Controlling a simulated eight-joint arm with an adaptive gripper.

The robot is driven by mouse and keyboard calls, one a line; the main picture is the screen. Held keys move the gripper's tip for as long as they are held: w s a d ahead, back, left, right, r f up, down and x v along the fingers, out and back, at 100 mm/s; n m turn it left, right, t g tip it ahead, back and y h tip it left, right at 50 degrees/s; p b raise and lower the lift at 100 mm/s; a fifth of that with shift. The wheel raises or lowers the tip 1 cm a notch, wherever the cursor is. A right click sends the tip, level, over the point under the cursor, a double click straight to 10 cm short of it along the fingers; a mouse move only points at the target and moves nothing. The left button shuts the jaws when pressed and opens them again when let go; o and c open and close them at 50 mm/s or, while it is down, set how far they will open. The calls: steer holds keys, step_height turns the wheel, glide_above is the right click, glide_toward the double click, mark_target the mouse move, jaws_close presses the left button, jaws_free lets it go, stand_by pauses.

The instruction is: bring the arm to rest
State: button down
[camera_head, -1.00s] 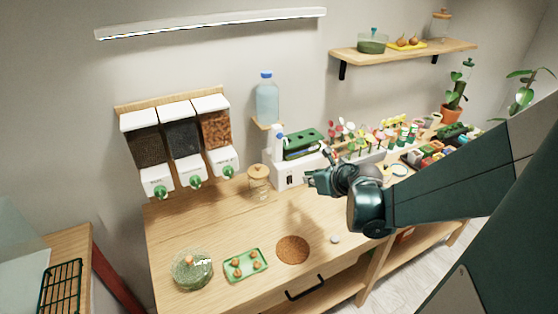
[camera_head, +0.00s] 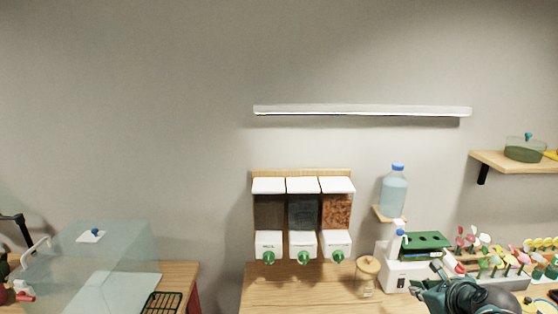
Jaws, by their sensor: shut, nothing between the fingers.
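My gripper (camera_head: 432,287) is at the bottom right of the head view, dark green, above the wooden workbench (camera_head: 290,296) and in front of the white machine with the green top. Its fingers look closed, with nothing held. The rest of my arm runs out of the picture at the lower right.
Three wall dispensers (camera_head: 303,215) hang above the bench. A lidded jar (camera_head: 367,276) stands left of my gripper, near the white machine (camera_head: 403,270). A clear box (camera_head: 95,265) is at the left.

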steer(key=s+a+r+n+g, duration=0.1)
steer(key=s+a+r+n, duration=0.2)
steer(key=s+a+n, duration=0.5)
steer(key=s+a+r+n+g, duration=0.1)
steer(key=s+a+r+n, duration=0.3)
steer(key=n, duration=2)
steer(key=s+a, duration=0.4)
steer(key=a, duration=0.3)
steer(key=shift+s+g, duration=0.3)
stand_by(0.8)
